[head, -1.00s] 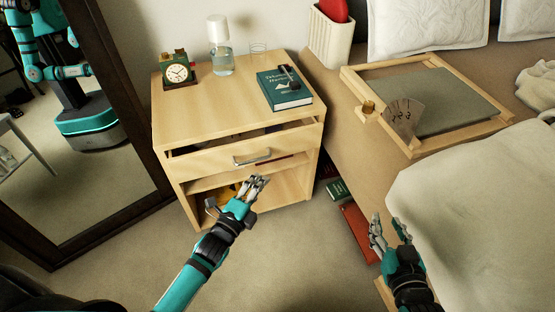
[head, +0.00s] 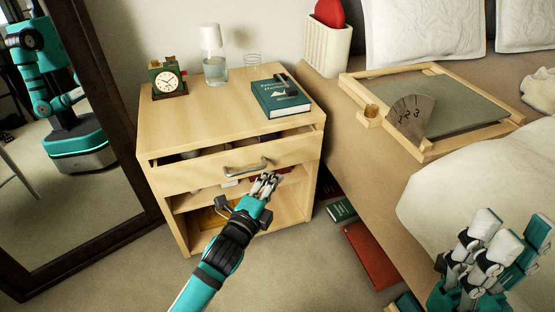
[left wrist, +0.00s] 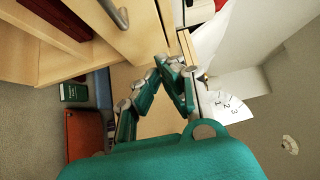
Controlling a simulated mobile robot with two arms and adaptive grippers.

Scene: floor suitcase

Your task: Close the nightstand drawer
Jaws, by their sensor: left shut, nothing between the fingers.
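The light wood nightstand (head: 215,120) stands against the wall in the head view. Its drawer (head: 195,177) is partly open, with a dark gap showing behind the front panel's top edge. A grey metal handle (head: 246,169) is on the drawer front; part of it also shows in the left wrist view (left wrist: 115,12). My left gripper (head: 268,183) is shut and empty, just in front of the drawer front, below and right of the handle. I cannot tell if it touches the drawer. My right gripper (head: 503,235) is open, over the bed's side, away from the nightstand.
On the nightstand top are a clock (head: 167,80), a carafe (head: 214,55) and a green book (head: 281,97). A framed mirror (head: 110,100) stands at left. The bed holds a wooden tray (head: 445,147). A red book (head: 371,254) and a green book (head: 342,209) lie on the floor.

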